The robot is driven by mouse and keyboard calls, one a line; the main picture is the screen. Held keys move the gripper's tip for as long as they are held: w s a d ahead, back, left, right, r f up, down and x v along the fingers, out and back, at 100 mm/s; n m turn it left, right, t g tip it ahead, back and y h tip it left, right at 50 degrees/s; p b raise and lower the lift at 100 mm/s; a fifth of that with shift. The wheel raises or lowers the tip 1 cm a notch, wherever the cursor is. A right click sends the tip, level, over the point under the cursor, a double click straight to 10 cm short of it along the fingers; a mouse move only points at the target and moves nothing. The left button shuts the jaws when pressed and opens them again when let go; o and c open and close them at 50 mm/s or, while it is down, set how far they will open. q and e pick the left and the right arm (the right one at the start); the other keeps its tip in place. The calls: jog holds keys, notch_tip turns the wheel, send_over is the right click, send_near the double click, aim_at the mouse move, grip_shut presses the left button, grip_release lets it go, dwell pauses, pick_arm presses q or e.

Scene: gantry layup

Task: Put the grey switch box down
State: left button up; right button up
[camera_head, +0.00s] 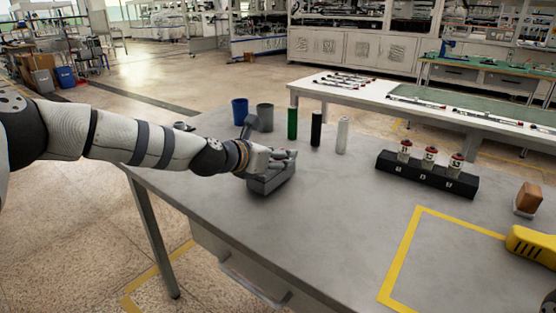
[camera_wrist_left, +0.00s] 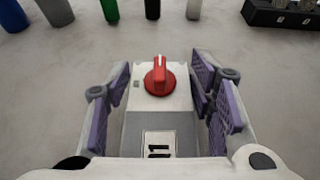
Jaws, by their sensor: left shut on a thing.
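The grey switch box (camera_head: 272,183) is at the left part of the grey table (camera_head: 330,215), under my left gripper (camera_head: 272,160). In the left wrist view the box (camera_wrist_left: 160,124) sits between the purple-padded fingers of my left gripper (camera_wrist_left: 161,88). The gripper is shut on it. A red knob (camera_wrist_left: 159,78) and a white label with dark marks (camera_wrist_left: 158,145) show on its top. The box looks level and very low over the table; I cannot tell whether its underside touches. My right gripper is not in view.
Behind the box stand a blue cup (camera_head: 239,111), a grey cup (camera_head: 265,117), and green (camera_head: 292,123), black (camera_head: 316,128) and white (camera_head: 342,134) cylinders. A black rack (camera_head: 427,174) with bottles stands right. A yellow-taped area (camera_head: 408,245) lies front right. The table's middle is clear.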

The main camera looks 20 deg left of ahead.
pick_arm(q)
jog(key=shift+f, duration=0.25)
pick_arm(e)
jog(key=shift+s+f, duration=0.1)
pick_arm(q)
jog(key=shift+f, duration=0.2)
jog(key=o, duration=1.4)
jog(key=shift+c, duration=0.2)
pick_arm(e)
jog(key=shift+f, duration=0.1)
pick_arm(q)
jog(key=shift+r, duration=0.15)
jog(key=shift+s+a+r, duration=0.1)
jog(key=shift+r, duration=0.25)
jog(key=p+v, duration=0.2)
jog(key=v, duration=0.9)
jog(key=shift+s+p, duration=0.3)
jog(key=shift+s, duration=0.1)
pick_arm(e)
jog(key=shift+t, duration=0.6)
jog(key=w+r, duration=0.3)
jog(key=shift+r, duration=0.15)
